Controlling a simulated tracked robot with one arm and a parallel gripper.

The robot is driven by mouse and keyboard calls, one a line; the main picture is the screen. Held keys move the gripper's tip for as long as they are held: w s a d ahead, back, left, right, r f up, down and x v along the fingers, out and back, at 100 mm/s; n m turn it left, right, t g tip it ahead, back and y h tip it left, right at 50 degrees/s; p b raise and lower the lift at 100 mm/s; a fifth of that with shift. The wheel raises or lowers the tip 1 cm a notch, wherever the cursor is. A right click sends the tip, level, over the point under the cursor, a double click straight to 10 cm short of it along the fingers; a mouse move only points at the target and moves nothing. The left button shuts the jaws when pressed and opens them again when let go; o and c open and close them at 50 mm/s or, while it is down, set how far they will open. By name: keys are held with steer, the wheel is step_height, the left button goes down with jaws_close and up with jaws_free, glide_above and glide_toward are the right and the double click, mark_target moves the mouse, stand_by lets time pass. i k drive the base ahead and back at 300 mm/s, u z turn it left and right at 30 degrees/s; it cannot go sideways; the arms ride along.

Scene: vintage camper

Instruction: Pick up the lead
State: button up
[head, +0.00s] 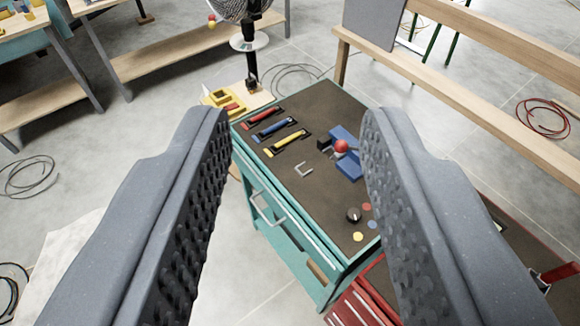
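My gripper (295,113) is open and empty, its two grey, studded fingers wide apart in the head view. Between them, beyond and below, is a teal cart (345,262) with a dark top. I cannot tell which thing is the lead. Several thin coiled cables lie on the floor, apart from my gripper: a red coil (543,118) at the far right, a grey coil (291,75) behind the cart, a dark coil (30,176) at the left and a black coil (10,285) at the lower left edge.
The cart top holds red (262,118), blue (273,130) and yellow (287,142) tools, a blue block piece (349,166) with a red ball (341,146), and a dark knob (354,214). A fan (246,10) stands behind. Wooden benches (480,90) flank it. Floor at left is partly clear.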

mark_target(284, 143)
steer(key=z, duration=0.05)
steer(key=k, duration=0.45)
steer(key=u, duration=0.65)
steer(key=i, duration=2.1)
steer(key=z, duration=0.6)
